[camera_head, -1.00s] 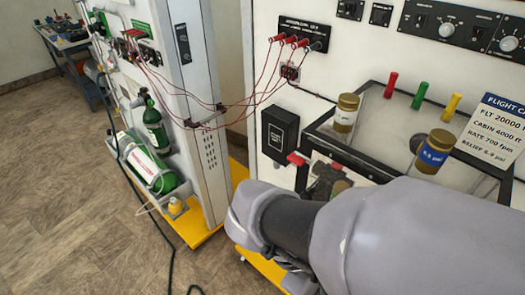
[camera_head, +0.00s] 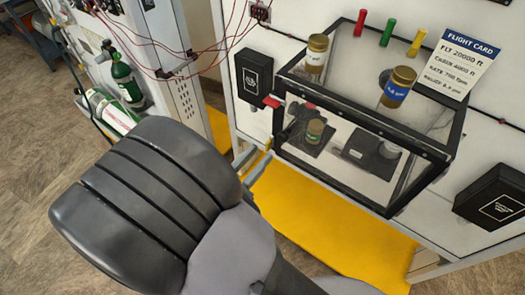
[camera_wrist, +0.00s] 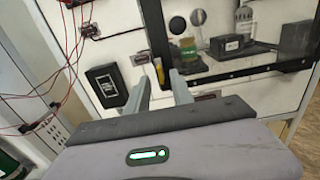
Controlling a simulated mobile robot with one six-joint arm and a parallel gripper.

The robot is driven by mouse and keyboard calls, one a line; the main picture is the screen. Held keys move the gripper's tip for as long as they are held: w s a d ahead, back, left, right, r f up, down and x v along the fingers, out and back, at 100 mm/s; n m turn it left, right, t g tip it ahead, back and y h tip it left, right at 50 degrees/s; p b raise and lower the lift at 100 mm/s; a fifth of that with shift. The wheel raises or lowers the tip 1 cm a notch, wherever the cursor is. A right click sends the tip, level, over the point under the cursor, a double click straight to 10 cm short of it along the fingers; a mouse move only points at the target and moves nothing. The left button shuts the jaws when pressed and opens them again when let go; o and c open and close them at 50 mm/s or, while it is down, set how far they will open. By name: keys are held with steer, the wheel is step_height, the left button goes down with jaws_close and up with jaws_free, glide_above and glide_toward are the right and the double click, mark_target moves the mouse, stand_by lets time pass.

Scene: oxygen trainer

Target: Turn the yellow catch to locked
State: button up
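A small yellow piece, apparently the yellow catch (camera_wrist: 159,72), shows between my fingertips in the wrist view, by the lower left edge of the clear case. In the head view a small yellow bit (camera_head: 268,144) shows just beyond my fingers, low beside the case; its setting is too small to read. My gripper (camera_wrist: 160,80) is open, with its two grey fingers apart and nothing held. In the head view its fingertips (camera_head: 255,161) show past my wrist, left of the case. Whether they touch the catch I cannot tell.
The clear black-framed case (camera_head: 368,119) has jars on top and items inside. A red tab (camera_head: 272,102) sticks out at its left. A black box (camera_head: 254,79) hangs on the panel to the left. A yellow base (camera_head: 315,225) lies below. Red wires (camera_wrist: 72,50) hang at the left.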

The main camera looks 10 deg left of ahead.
steer(key=shift+x, duration=1.3)
jaws_close()
steer(key=shift+m, duration=0.3)
steer(key=m+b, duration=0.1)
steer(key=m, duration=0.2)
steer(key=shift+s+d+f+m, duration=0.1)
steer(key=shift+m, duration=0.2)
steer(key=m+b, duration=0.2)
steer(key=m, duration=0.2)
steer(key=shift+d+f+m+b, duration=0.1)
steer(key=shift+f+m+b, duration=0.05)
steer(key=shift+m+b, duration=0.2)
steer(key=m+b, duration=0.4)
steer(key=m, duration=0.1)
steer(key=shift+d+f, duration=0.1)
steer(key=shift+f, duration=0.05)
steer(key=shift+s+m+b, duration=0.1)
steer(key=shift+m+b, duration=1.65)
steer(key=shift+m, duration=0.2)
